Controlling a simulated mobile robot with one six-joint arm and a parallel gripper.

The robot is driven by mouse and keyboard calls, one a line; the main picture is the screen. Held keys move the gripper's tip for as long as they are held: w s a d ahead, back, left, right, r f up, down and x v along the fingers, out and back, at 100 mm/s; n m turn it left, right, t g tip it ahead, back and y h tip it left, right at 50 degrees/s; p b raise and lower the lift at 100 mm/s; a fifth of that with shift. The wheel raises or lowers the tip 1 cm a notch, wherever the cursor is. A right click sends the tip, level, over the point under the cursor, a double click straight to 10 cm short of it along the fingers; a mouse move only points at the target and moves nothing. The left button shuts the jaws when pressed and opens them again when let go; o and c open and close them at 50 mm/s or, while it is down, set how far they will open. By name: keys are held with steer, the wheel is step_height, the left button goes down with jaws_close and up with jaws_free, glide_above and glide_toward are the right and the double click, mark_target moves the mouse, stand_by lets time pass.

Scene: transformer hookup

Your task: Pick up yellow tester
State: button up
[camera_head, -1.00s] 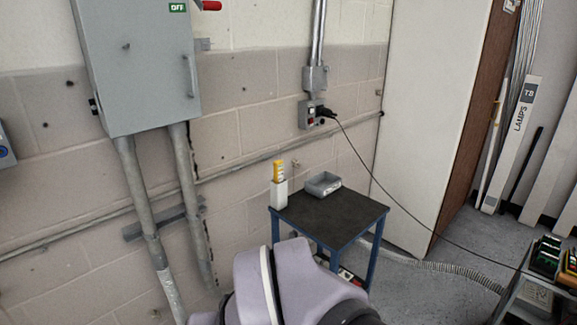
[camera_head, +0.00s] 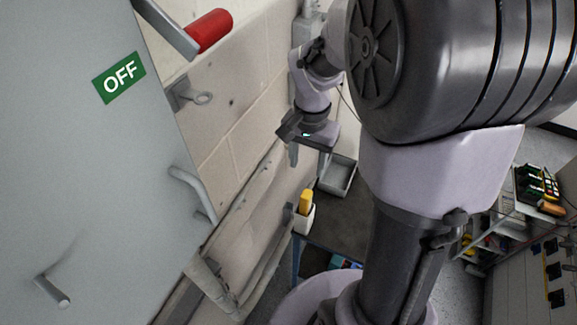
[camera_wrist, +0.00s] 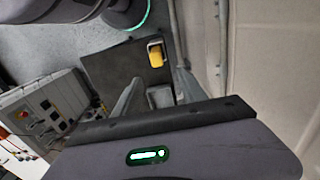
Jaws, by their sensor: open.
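The yellow tester (camera_head: 306,199) stands upright in a small white holder (camera_head: 304,218) at the wall-side edge of a dark-topped table (camera_head: 347,222). It also shows from above in the wrist view (camera_wrist: 156,57), on the dark top. My gripper (camera_head: 308,163) is open and empty, pointing down above the table, apart from the tester. In the wrist view, the grey fingers (camera_wrist: 157,82) are spread, and the tester lies beyond the gap between their tips. The tester's lower part is hidden inside the holder.
A grey tray (camera_head: 338,175) sits on the table near the holder. A large grey electrical box (camera_head: 100,170) with a red-handled lever (camera_head: 208,31) stands close at left. Pipes run along the wall. A cart with instruments (camera_head: 537,183) is at right.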

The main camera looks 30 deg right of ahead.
mark_target(307, 193)
step_height(307, 193, down, 8)
steer(key=shift+b, duration=0.9)
steer(key=f, duration=0.2)
steer(key=s+f+b, duration=0.1)
steer(key=f, duration=0.1)
steer(key=shift+s+f+b, duration=0.1)
steer(key=shift+f+b, duration=0.15)
steer(key=shift+b, duration=0.05)
steer(key=shift+f, duration=0.35)
jaws_close()
